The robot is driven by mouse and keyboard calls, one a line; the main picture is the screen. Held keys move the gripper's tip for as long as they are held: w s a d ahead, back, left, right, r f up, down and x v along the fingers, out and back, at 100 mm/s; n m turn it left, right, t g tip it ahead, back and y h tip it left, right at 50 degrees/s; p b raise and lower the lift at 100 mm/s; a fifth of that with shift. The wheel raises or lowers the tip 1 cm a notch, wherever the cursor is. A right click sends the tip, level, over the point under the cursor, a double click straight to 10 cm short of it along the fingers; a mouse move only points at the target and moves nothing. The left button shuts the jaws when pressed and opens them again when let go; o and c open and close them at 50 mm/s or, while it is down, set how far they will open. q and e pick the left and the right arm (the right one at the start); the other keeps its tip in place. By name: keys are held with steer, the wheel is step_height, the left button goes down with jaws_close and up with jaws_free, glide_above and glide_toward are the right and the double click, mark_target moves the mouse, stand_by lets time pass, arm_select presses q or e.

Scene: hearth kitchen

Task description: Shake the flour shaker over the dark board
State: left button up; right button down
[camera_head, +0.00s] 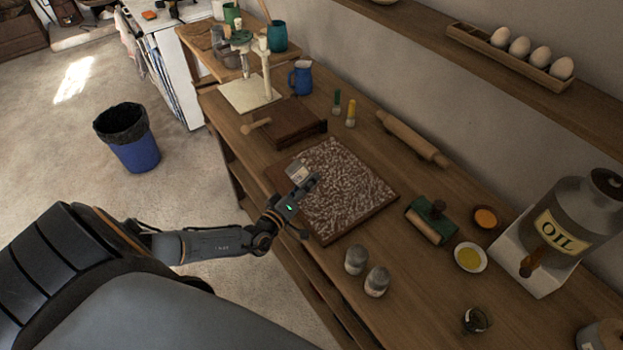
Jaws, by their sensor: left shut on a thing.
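The dark board (385,205) lies on the wooden counter, its top covered with whitish speckles and streaks that look like flour. My left gripper (304,184) is over the left edge of the board. It is shut on a small greyish shaker (297,171), taken to be the flour shaker. The gripper hides part of it, and I cannot tell how far it is tilted. My right gripper is not in view.
Two grey-topped shakers (356,260) (376,281) stand in front of the board. A rolling pin (413,138) lies behind. A wooden box (296,122) is at the left.

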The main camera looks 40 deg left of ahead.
arm_select(q)
steer(key=shift+a, duration=0.25)
